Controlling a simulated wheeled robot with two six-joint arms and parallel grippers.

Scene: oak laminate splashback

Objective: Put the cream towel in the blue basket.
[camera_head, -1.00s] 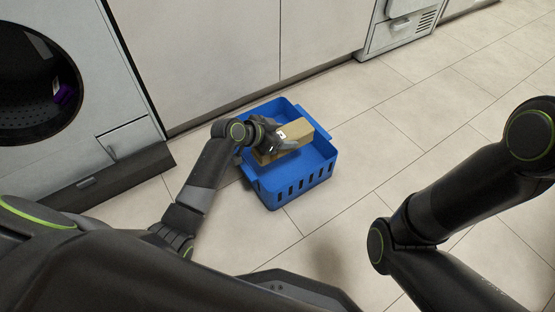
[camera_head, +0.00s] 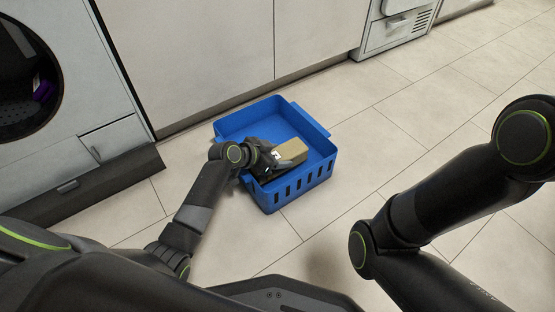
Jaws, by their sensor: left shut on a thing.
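The cream towel (camera_head: 291,152) is a folded tan block. It shows in the head view at the near part of the blue basket (camera_head: 321,171), within the rim outline. My left gripper (camera_head: 274,160) is shut on the towel's left end, over the basket's near-left side. The gripper hides part of the towel, and I cannot tell whether the towel touches the basket floor. The rest of the basket's floor looks empty. My right arm comes in from the right, but its gripper is out of the picture.
The basket stands on pale floor tiles (camera_head: 400,120), in front of white cabinet doors (camera_head: 190,60). A washing machine with an open round drum (camera_head: 20,85) stands at the left, with a purple item (camera_head: 43,91) in it. The floor right of the basket is clear.

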